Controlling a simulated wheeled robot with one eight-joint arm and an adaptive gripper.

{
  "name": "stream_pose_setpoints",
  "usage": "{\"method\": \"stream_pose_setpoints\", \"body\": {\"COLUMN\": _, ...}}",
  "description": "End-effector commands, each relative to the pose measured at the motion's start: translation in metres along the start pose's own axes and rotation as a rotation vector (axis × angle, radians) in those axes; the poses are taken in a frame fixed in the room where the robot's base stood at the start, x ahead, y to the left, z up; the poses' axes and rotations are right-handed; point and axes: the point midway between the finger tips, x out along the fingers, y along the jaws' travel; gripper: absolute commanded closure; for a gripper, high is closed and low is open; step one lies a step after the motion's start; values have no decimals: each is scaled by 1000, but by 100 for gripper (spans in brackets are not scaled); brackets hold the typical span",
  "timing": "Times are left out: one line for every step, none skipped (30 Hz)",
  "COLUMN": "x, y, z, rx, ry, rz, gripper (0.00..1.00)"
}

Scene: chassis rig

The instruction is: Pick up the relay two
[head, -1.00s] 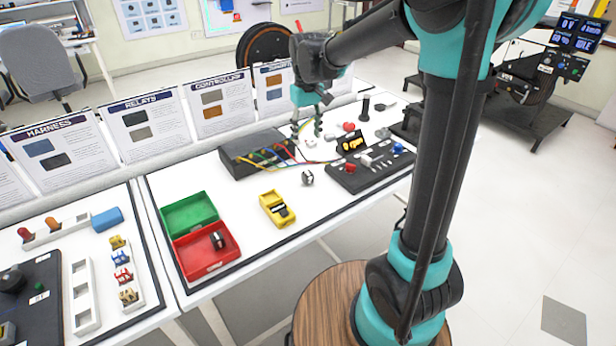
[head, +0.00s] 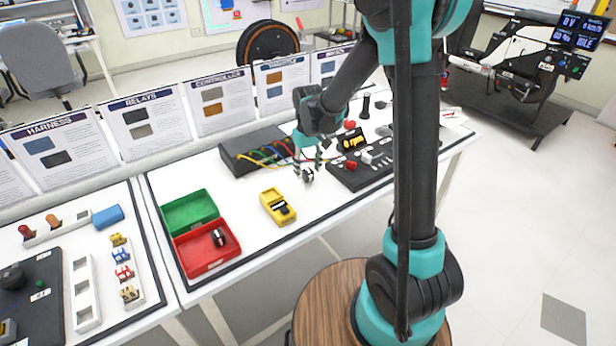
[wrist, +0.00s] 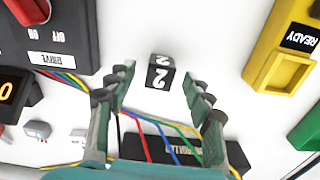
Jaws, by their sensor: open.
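Relay two is a small dark cube with white faces marked "2". It stands on the white table in the wrist view (wrist: 160,74), just beyond and between my open fingertips. In the head view relay two (head: 308,175) shows just below my gripper (head: 308,165). My gripper in the wrist view (wrist: 160,92) is open and empty, one finger on each side of the cube's line. I cannot tell whether the fingers have reached down to the cube's height.
A yellow holder marked READY (wrist: 285,50) stands to the right in the wrist view. A dark switch panel (wrist: 60,40) is to the left. A black box with coloured wires (head: 250,150) lies behind. A red and green bin (head: 205,255) holds another small cube.

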Motion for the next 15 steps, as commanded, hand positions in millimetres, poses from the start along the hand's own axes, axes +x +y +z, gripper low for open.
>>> {"method": "stream_pose_setpoints", "body": {"x": 6, "y": 0, "z": 0, "rx": 0, "ry": 0, "rz": 0, "gripper": 48}}
{"method": "stream_pose_setpoints", "body": {"x": 9, "y": 0, "z": -1, "rx": 0, "ry": 0, "rz": 0, "gripper": 48}}
{"method": "stream_pose_setpoints", "body": {"x": 13, "y": 0, "z": -1, "rx": 0, "ry": 0, "rz": 0, "gripper": 48}}
{"method": "stream_pose_setpoints", "body": {"x": 15, "y": 0, "z": 0, "rx": 0, "ry": 0, "rz": 0, "gripper": 48}}
{"method": "stream_pose_setpoints", "body": {"x": 16, "y": 0, "z": 0, "rx": 0, "ry": 0, "rz": 0, "gripper": 48}}
{"method": "stream_pose_setpoints", "body": {"x": 17, "y": 0, "z": 0, "rx": 0, "ry": 0, "rz": 0, "gripper": 48}}
{"method": "stream_pose_setpoints", "body": {"x": 17, "y": 0, "z": 0, "rx": 0, "ry": 0, "rz": 0, "gripper": 48}}
{"method": "stream_pose_setpoints", "body": {"x": 17, "y": 0, "z": 0, "rx": 0, "ry": 0, "rz": 0, "gripper": 48}}
{"method": "stream_pose_setpoints", "body": {"x": 17, "y": 0, "z": 0, "rx": 0, "ry": 0, "rz": 0, "gripper": 48}}
{"method": "stream_pose_setpoints", "body": {"x": 17, "y": 0, "z": 0, "rx": 0, "ry": 0, "rz": 0, "gripper": 48}}
{"method": "stream_pose_setpoints", "body": {"x": 17, "y": 0, "z": 0, "rx": 0, "ry": 0, "rz": 0, "gripper": 48}}
{"method": "stream_pose_setpoints", "body": {"x": 17, "y": 0, "z": 0, "rx": 0, "ry": 0, "rz": 0, "gripper": 48}}
{"method": "stream_pose_setpoints", "body": {"x": 17, "y": 0, "z": 0, "rx": 0, "ry": 0, "rz": 0, "gripper": 51}}
{"method": "stream_pose_setpoints", "body": {"x": 17, "y": 0, "z": 0, "rx": 0, "ry": 0, "rz": 0, "gripper": 54}}
{"method": "stream_pose_setpoints", "body": {"x": 17, "y": 0, "z": 0, "rx": 0, "ry": 0, "rz": 0, "gripper": 59}}
